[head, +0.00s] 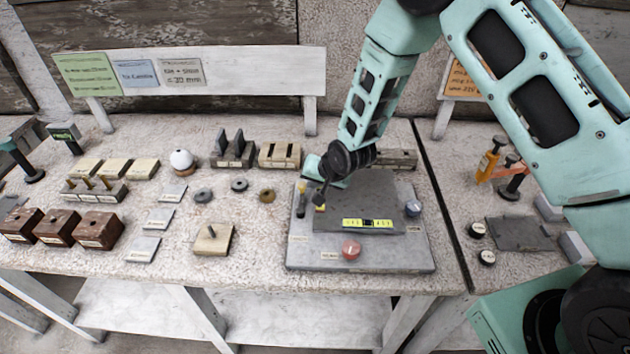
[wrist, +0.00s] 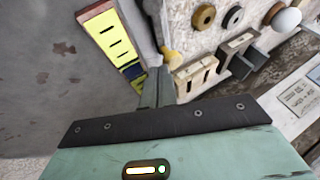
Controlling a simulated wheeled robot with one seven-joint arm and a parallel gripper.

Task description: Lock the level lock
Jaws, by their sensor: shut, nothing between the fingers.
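The levelling base (head: 303,258) is a grey board on the bench, with a darker grey plate (head: 335,215) on top. A yellow vial strip (head: 367,223) with a dark middle lies on the plate's front part. A small upright lever with a dark top and yellow lower part (head: 301,200) stands at the plate's left edge; a yellow part also shows in the wrist view (wrist: 172,55). A red knob (head: 351,250) is at the front and a blue-grey knob (head: 413,208) at the right. My gripper (head: 321,196) is shut and empty, just right of the lever; contact cannot be told.
Brown boxes (head: 97,229) stand further left. A dark gap (head: 440,200) separates the right bench, which holds orange and black tools. Bench left of the base is partly clear.

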